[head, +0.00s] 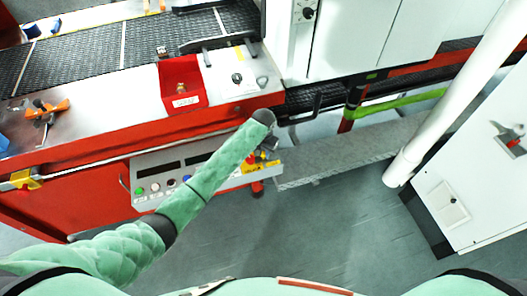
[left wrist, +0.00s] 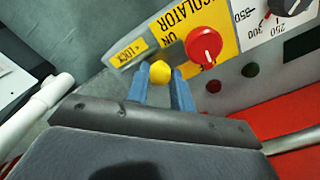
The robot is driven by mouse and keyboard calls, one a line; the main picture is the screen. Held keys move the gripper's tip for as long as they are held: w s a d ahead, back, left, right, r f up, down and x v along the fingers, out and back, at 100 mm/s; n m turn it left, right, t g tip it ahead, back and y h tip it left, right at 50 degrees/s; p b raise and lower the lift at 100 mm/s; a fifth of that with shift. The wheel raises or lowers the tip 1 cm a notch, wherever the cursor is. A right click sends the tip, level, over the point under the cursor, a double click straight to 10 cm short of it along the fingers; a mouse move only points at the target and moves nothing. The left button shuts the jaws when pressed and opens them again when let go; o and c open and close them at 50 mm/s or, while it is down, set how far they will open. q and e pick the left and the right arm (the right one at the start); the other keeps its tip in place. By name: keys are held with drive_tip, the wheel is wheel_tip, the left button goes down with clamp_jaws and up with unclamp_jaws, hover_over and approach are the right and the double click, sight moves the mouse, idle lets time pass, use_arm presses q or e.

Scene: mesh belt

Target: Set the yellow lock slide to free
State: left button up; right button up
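The yellow lock slide (left wrist: 160,71) shows as a small round yellow knob at the end of the grey control panel in the left wrist view. It stands beside a yellow label with LOCK (left wrist: 130,52), seen upside down. My left gripper (left wrist: 161,76) has its two blue fingers on either side of the knob. In the head view my left gripper (head: 267,152) is at the panel's right end, and my arm's end hides the slide. My right gripper is in neither view.
A red isolator knob (left wrist: 204,45) on a yellow plate sits close beside the slide. A black dial (left wrist: 290,5) is farther along the panel (head: 150,200). The red machine front (head: 95,205) lies behind it. Open floor (head: 310,230) lies to the right.

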use_arm(q)
clamp_jaws()
drive_tip(key=shift+w+d, duration=0.3)
drive_tip(key=shift+d, duration=0.6)
drive_tip(key=shift+w+d, duration=0.3)
drive_tip(key=shift+d, duration=0.6)
drive_tip(key=shift+r, duration=0.1)
drive_tip(key=o, duration=0.5)
unclamp_jaws()
drive_tip(key=o, duration=0.3)
drive_tip(key=shift+d, duration=0.15)
